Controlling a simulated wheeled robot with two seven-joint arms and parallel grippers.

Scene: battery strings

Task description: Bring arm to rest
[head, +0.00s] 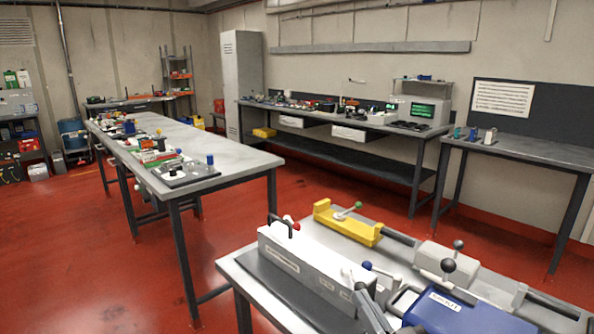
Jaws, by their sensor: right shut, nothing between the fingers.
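My right gripper (364,293) shows at the bottom edge, right of centre, as dark grey fingers. It is shut and empty, in front of the right end of a long light grey fixture block (300,262) on the near bench. I cannot tell whether it touches the block. The rest of the right arm is out of frame. My left gripper is not in view.
The near bench (233,270) also carries a yellow clamp fixture (345,226), a grey block with ball levers (447,264) and a blue labelled box (445,312). A long cluttered table (222,157) stands left. Red floor (90,270) is clear between.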

